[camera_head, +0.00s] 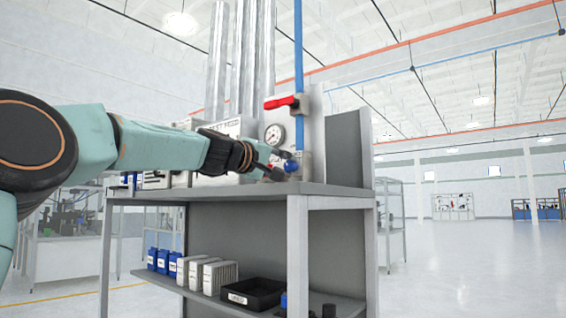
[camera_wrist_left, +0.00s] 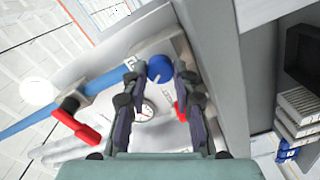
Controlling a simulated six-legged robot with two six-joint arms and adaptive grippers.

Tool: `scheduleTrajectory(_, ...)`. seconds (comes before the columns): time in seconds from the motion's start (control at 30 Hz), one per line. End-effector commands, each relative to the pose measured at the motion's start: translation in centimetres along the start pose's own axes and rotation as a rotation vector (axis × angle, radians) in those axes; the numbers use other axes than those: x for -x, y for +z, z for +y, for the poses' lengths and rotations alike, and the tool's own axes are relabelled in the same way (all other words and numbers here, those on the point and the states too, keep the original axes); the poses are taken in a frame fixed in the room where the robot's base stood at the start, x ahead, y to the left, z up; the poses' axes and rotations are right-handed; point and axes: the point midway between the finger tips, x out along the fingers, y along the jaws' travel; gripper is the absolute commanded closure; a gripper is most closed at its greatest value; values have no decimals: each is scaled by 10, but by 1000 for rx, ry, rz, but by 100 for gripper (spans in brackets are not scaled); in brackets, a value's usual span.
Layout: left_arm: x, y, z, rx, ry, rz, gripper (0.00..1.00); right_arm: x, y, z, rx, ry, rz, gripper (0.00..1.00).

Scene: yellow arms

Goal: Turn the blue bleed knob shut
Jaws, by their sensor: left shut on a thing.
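The blue bleed knob (camera_head: 291,165) is a small round ball at the foot of the blue pipe (camera_head: 298,60), just above the bench top. It also shows in the left wrist view (camera_wrist_left: 160,68), between the fingertips. My left gripper (camera_head: 284,163) reaches in from the left and is shut on the knob; in the left wrist view one finger (camera_wrist_left: 158,73) lies on each side of it. How far the knob is turned cannot be told. My right gripper is not in view.
A red lever (camera_head: 281,103) and a round gauge (camera_head: 274,134) sit above the knob. The grey bench top (camera_head: 230,191) lies just below my gripper. Its lower shelf holds a black tray (camera_head: 253,294), white boxes and blue boxes. Open floor lies to the right.

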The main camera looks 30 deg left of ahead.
Motion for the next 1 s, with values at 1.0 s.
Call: scheduleTrajectory(1.0, 2, -4, 4, 207, 7, 8, 70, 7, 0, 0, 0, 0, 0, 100)
